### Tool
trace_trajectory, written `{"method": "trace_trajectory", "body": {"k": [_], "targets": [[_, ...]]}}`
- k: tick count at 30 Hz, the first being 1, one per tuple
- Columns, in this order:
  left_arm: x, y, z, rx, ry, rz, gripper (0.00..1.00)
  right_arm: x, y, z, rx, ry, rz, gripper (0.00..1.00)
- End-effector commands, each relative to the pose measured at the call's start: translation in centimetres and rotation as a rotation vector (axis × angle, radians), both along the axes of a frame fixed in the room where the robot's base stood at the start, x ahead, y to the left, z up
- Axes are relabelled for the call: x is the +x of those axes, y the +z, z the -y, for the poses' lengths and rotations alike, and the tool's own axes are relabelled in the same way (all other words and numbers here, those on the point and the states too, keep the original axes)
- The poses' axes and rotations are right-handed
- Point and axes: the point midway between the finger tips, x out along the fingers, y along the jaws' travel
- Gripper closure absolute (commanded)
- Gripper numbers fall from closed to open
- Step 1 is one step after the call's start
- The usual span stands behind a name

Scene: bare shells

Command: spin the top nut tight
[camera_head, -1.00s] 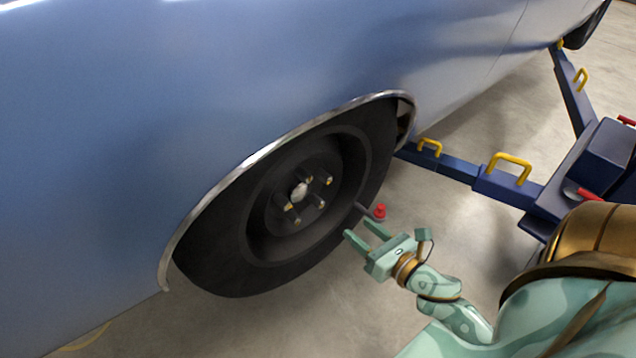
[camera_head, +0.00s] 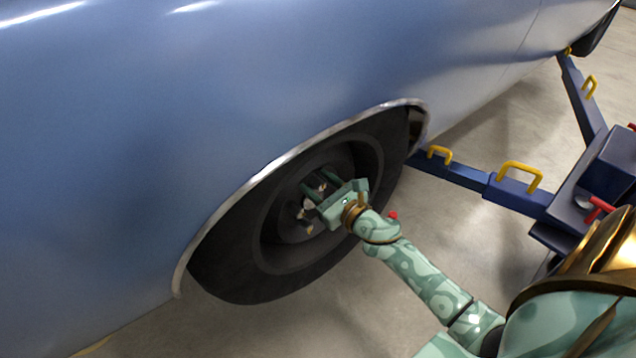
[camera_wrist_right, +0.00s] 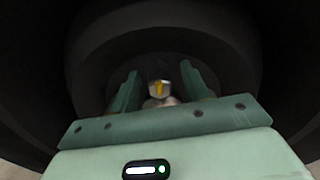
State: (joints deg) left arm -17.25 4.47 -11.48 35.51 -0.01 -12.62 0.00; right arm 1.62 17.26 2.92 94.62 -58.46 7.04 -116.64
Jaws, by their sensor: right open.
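The wheel (camera_head: 235,275) sits in the wheel arch of the blue car, its dark face toward me. Its hub shows studs and nuts around a pale centre (camera_head: 308,202), partly covered by my gripper. My right gripper (camera_head: 316,182) is at the hub, open, its two fingers pointing into the wheel. In the right wrist view a grey nut with a gold stud end (camera_wrist_right: 159,88) lies between the open fingers (camera_wrist_right: 160,75), with a gap on each side. A pale rounded shape shows just below it. My left gripper is not in view.
The blue car body (camera_head: 130,150) overhangs the wheel. A blue lift arm with yellow handles (camera_head: 520,175) runs under the car at the right. A small red knob (camera_head: 393,215) shows beside my right arm. The concrete floor (camera_head: 470,230) is open around it.

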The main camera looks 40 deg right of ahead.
Motion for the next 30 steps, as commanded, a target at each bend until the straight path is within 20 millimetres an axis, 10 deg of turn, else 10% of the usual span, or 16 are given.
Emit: {"method": "trace_trajectory", "body": {"k": [10, 15, 30], "targets": [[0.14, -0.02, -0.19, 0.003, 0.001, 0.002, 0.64, 0.50, -0.02, -0.05, -0.001, 0.001, -0.001, 0.54], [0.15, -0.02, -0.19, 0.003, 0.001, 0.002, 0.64, 0.49, -0.01, -0.05, 0.000, 0.001, 0.000, 0.99], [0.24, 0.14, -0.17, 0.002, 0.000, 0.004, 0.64, 0.47, 0.05, -0.06, 0.105, 0.001, -0.008, 0.99]]}}
